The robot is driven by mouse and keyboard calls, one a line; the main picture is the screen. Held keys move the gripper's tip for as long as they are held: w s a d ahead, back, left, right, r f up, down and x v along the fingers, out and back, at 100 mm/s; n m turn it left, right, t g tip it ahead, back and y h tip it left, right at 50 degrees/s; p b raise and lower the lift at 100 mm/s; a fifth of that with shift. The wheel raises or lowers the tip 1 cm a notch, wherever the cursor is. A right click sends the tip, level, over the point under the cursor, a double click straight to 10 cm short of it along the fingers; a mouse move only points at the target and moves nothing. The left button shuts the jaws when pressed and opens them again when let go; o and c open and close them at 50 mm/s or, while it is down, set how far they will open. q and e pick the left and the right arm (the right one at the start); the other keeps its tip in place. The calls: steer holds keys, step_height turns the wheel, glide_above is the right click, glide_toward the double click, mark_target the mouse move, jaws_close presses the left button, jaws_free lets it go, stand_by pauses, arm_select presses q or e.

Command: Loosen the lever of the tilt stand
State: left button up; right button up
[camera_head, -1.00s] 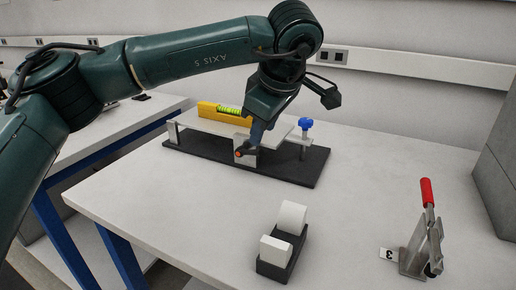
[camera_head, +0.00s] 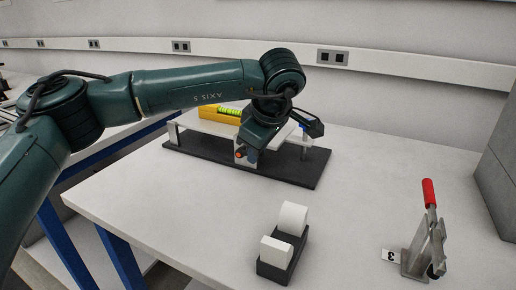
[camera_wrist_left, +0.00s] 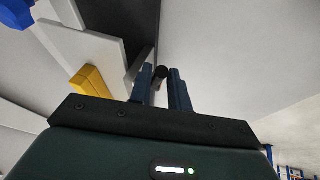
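The tilt stand has a long black base (camera_head: 300,172), a pale tilting plate (camera_head: 205,127) and a small clamp block at the front. Its lever shows as a short dark piece with an orange end (camera_head: 239,154) at that block. In the left wrist view the dark end of the lever (camera_wrist_left: 160,73) shows between the fingertips. My left gripper (camera_head: 247,157) is at the front of the stand; the wrist view shows its two fingers (camera_wrist_left: 162,88) apart, one either side of the lever end. Contact cannot be told. My right gripper is in neither view.
A yellow spirit level (camera_head: 220,112) lies on the plate, partly behind my arm. A blue knob (camera_wrist_left: 14,10) shows in the wrist view. A tape dispenser (camera_head: 276,265) and a red-handled toggle clamp (camera_head: 428,225) stand nearer on the white table (camera_head: 370,190).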

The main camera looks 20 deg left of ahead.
arm_select(q)
jaws_close()
steer(key=shift+r, duration=0.1)
steer(key=shift+w+a+r+g+h+p, duration=0.15)
steer(key=shift+a+r+h+p, duration=0.1)
steer(key=shift+h, duration=0.35)
steer(key=shift+s+a+r+g+h+p, duration=0.1)
steer(key=shift+a+r+g+h, duration=0.1)
steer(key=shift+h, duration=0.4)
steer(key=w+a+n+g+h+b, duration=0.1)
steer(key=a+n+h+b, duration=0.2)
steer(key=a+h, duration=0.4)
steer(key=shift+w+a+r+g+h+b, duration=0.3)
steer(key=shift+h+b, duration=0.55)
steer(key=shift+h, duration=3.55)
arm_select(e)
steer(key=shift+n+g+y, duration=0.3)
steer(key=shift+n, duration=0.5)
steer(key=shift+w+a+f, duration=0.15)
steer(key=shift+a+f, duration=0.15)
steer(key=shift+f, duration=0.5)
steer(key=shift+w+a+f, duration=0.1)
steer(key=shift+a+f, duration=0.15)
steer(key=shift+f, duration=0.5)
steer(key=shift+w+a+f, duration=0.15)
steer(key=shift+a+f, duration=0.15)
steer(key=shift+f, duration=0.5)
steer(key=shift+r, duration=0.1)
